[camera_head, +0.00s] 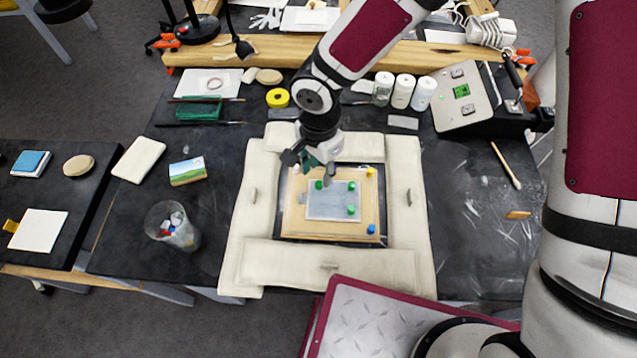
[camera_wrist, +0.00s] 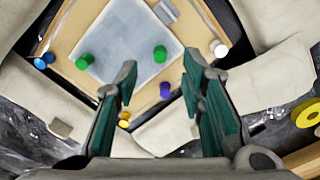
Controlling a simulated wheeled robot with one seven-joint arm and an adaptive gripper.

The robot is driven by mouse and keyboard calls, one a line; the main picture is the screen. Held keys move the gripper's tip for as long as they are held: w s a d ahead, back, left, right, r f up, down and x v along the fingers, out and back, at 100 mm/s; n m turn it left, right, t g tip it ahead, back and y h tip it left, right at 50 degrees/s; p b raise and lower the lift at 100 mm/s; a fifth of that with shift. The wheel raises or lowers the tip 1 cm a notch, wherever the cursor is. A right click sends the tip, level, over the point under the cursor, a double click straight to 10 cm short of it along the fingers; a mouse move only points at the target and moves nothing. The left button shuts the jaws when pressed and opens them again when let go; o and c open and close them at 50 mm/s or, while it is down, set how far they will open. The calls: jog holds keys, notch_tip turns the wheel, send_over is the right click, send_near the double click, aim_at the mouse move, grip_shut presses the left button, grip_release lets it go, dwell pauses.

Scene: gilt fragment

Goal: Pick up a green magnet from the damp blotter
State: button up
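The damp blotter (camera_head: 333,212) looks like a pale grey-blue sheet on a tan board, framed by cream padded pieces. Green magnets lie on it: one at its upper left (camera_head: 319,184), one at upper right (camera_head: 351,186), one at lower right (camera_head: 351,210). The wrist view shows the blotter (camera_wrist: 122,35) with one green magnet (camera_wrist: 160,54) near the gap between my fingers and another (camera_wrist: 84,61) farther left. The third is not visible there, perhaps behind the left finger. My gripper (camera_wrist: 160,68) is open and empty, above the board's far edge.
Other magnets sit on the board: yellow (camera_head: 370,172), blue (camera_head: 371,229), purple (camera_wrist: 165,90) and white (camera_wrist: 219,48). Cream pads (camera_head: 325,262) surround the board closely. A clear cup (camera_head: 172,226) stands left; bottles and a control box (camera_head: 462,95) stand behind.

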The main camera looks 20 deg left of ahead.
aim_at(319, 183)
jog(key=shift+f+p, duration=0.4)
jog(key=shift+f, duration=2.05)
jog(key=c, duration=0.8)
